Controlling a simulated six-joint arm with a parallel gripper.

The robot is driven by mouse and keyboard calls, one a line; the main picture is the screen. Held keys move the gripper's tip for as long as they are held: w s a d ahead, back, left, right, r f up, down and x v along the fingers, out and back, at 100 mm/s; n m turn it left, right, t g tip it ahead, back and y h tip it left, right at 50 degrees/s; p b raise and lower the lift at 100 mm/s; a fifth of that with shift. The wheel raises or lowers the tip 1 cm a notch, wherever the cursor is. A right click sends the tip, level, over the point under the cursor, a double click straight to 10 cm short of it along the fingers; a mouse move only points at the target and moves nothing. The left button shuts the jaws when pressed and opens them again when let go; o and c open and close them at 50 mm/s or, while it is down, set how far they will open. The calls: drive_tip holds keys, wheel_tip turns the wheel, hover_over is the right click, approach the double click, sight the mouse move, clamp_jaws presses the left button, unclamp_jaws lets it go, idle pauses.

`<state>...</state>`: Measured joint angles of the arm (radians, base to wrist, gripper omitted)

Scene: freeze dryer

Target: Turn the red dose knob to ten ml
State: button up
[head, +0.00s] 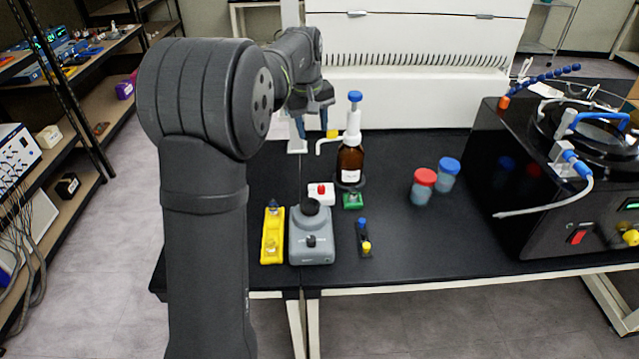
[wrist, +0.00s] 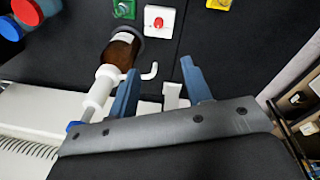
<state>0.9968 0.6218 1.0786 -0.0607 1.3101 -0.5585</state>
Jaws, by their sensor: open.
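A brown bottle (head: 350,163) with a white dispenser (head: 353,128), a blue top (head: 355,97) and a white spout stands upright at the back of the bench. It also shows in the wrist view as a brown bottle (wrist: 122,50) and white dispenser (wrist: 100,90). A red round piece (head: 320,188) sits on a small white box in front of it. I see no red knob on the dispenser itself and no dose scale is readable. My gripper (wrist: 160,84) is open and empty, above the bench to the left of the dispenser in the head view.
A grey device (head: 311,240), yellow holder (head: 272,238), green block (head: 353,200) and small blue-and-yellow item (head: 363,240) stand in front. Red-lidded (head: 424,187) and blue-lidded (head: 447,173) jars are to the right, before a black machine (head: 545,190). Bench between is clear.

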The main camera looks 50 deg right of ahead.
sight(321, 187)
drive_tip(key=d+f+n, duration=0.1)
drive_tip(key=f, duration=0.6)
drive_tip(key=d+f+y, duration=0.1)
drive_tip(key=f, duration=0.7)
drive_tip(key=d+f+n, duration=0.1)
drive_tip(key=d+f, duration=0.1)
drive_tip(key=f, duration=0.6)
drive_tip(key=shift+w+n+y, duration=0.3)
clamp_jaws()
